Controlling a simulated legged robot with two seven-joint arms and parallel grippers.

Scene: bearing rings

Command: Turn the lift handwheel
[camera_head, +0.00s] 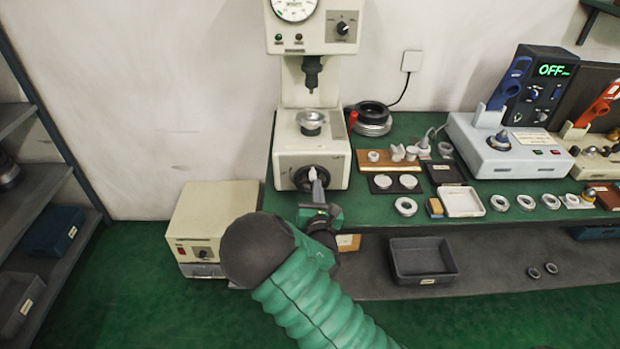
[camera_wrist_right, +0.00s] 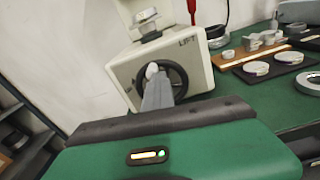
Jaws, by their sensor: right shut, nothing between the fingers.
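The lift handwheel (camera_head: 301,179) is a dark round wheel on the front of the white hardness tester's base (camera_head: 335,158). It also shows in the right wrist view (camera_wrist_right: 178,74), below the word LIFT, with a pale knob (camera_wrist_right: 152,70) on its left part. My right gripper (camera_head: 318,182) is in front of the wheel, its fingers shut with nothing between them. In the right wrist view its grey fingers (camera_wrist_right: 157,92) reach up to the knob and overlap the wheel. I cannot tell whether they touch the knob. My left gripper is not in view.
A metal anvil (camera_head: 311,121) stands on the base, under the tester's dark spindle (camera_head: 312,72). A beige box (camera_head: 207,218) stands on the left. Rings and small parts lie on the green bench (camera_head: 385,213) to the right. A grey bin (camera_head: 423,262) sits on the lower shelf.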

